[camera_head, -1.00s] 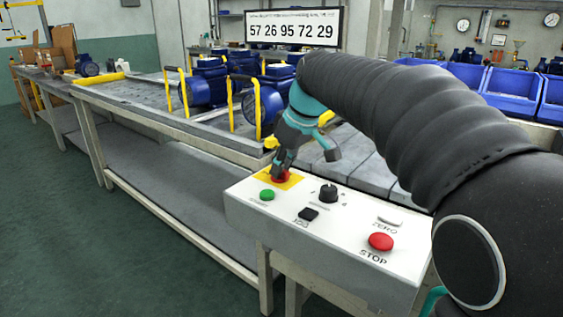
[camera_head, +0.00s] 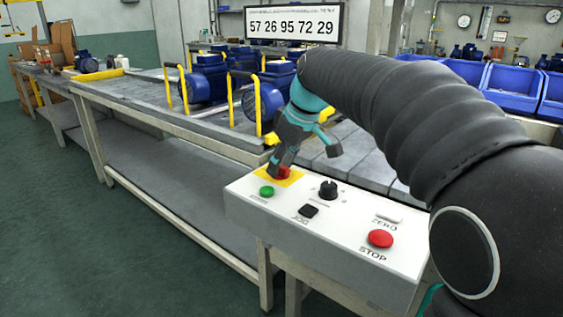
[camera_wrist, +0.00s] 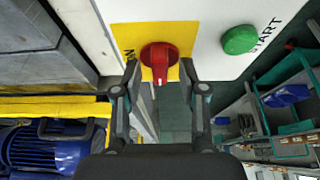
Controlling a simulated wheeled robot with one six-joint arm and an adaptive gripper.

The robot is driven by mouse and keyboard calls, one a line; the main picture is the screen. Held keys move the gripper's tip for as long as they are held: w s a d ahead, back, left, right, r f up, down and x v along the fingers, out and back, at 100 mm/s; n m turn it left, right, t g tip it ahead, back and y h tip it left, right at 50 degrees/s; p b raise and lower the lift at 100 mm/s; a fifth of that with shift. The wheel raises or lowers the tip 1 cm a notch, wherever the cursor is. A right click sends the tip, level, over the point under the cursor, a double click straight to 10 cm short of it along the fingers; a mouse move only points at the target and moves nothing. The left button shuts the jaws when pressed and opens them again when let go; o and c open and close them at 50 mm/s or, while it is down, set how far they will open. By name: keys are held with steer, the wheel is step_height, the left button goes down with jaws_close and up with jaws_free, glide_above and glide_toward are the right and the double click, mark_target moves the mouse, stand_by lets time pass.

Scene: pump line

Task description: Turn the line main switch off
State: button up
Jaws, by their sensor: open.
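The line main switch is a red rotary knob (camera_wrist: 159,60) on a yellow plate (camera_wrist: 128,38), and its grip bar points along the picture's vertical in the wrist view. It also shows as a red knob (camera_head: 284,172) on the control box in the head view. My gripper (camera_wrist: 160,70) is open, with one fingertip to each side of the knob and a gap showing on both sides. In the head view my gripper (camera_head: 280,165) is above the yellow plate and partly covers the knob. A label beside the knob is partly hidden by the left finger.
The white control box (camera_head: 345,250) also carries a green START button (camera_head: 267,191), a black selector (camera_head: 328,190), a black JOG button (camera_head: 308,211), a ZERO button (camera_head: 389,217) and a red STOP button (camera_head: 381,239). Blue pumps (camera_head: 205,80) with yellow handles stand on the line behind.

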steer(key=shift+r, duration=0.1)
steer(key=v, duration=1.1)
steer(key=shift+d+r, duration=0.15)
steer(key=shift+r, duration=0.25)
steer(key=shift+s, duration=0.1)
